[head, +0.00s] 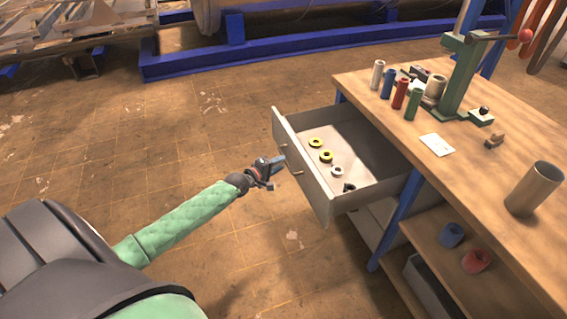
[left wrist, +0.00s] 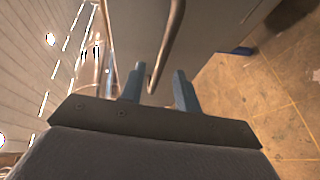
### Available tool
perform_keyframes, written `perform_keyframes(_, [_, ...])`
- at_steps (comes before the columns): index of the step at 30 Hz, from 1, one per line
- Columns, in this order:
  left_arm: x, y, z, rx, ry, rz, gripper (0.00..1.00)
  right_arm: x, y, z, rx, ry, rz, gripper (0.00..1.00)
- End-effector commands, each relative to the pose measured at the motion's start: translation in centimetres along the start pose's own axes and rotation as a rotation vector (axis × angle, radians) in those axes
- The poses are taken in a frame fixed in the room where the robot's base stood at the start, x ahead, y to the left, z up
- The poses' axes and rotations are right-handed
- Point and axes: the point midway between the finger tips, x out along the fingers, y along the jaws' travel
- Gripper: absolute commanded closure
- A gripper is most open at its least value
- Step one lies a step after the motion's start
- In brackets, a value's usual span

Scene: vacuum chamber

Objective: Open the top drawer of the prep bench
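The prep bench (head: 465,120) stands at the right with a wooden top. Its top drawer (head: 305,165) is pulled well out, and its inside shows. The drawer's front also shows in the left wrist view (left wrist: 200,25). My left gripper (head: 277,165) is at the outer side of that front, by the handle (head: 297,172). In the left wrist view the two fingers (left wrist: 158,90) stand apart, and the thin curved handle bar (left wrist: 170,45) runs down to the gap between them. The fingers do not look closed on it. My right gripper is in neither view.
Coloured cylinders (head: 400,94), a green press (head: 460,70) and a grey tube (head: 534,188) stand on the bench top. A lower shelf (head: 470,250) holds two rolls. The floor left of the drawer is clear.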

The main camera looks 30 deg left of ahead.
Motion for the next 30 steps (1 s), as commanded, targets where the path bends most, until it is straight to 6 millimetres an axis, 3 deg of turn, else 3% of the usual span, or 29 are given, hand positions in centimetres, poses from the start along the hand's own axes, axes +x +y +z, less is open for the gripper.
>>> perform_keyframes(6, [-2.6,-0.1,0.1,0.000,-0.001,-0.001,0.68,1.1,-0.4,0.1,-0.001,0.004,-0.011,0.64])
perform_keyframes(12, [-3.8,-0.1,0.1,-0.001,-0.001,-0.001,0.68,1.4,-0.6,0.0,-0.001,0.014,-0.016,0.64])
perform_keyframes(30, [-4.0,0.0,0.0,0.000,-0.001,-0.001,0.68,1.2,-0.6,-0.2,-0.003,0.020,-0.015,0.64])
